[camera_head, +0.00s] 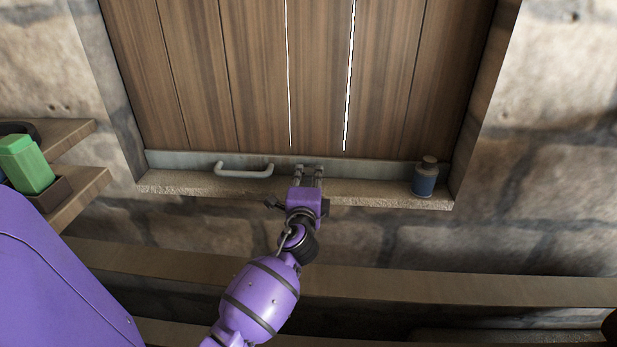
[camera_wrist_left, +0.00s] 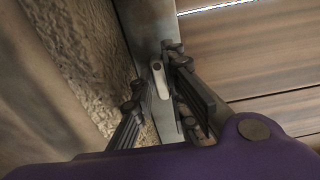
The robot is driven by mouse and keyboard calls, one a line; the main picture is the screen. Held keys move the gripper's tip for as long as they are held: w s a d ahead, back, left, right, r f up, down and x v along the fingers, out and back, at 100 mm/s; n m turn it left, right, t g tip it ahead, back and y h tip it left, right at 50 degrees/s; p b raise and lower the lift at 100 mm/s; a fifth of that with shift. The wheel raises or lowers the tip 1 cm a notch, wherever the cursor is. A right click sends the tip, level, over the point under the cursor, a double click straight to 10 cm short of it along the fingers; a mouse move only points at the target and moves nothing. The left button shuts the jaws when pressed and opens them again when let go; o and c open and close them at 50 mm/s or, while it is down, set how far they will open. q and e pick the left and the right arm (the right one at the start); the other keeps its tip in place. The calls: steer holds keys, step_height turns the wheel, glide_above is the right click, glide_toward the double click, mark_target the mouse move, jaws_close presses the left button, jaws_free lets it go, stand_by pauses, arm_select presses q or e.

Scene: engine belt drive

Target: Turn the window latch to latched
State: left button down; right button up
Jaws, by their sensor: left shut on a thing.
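The window latch shows in the left wrist view as a small pale lever (camera_wrist_left: 159,80) with a rounded end, lying between the fingers. My left gripper (camera_head: 308,172) is at the bottom rail of the wooden shutter in the head view, just right of the handle. In the left wrist view my left gripper (camera_wrist_left: 154,85) has its fingers on either side of the lever, shut on it. In the head view the fingers hide the latch, so its exact angle cannot be told. My right gripper is not in view.
The wooden shutter (camera_head: 260,90) has bright slits between boards. A pale bar handle (camera_head: 244,172) sits on its grey bottom rail. A blue jar (camera_head: 425,180) stands at the right end of the stone sill (camera_head: 380,194). A green object (camera_head: 26,164) sits by wooden shelves at left.

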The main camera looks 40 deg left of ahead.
arm_select(q)
steer(key=c, duration=1.8)
jaws_free()
steer(key=shift+o, duration=0.3)
steer(key=shift+f, duration=0.1)
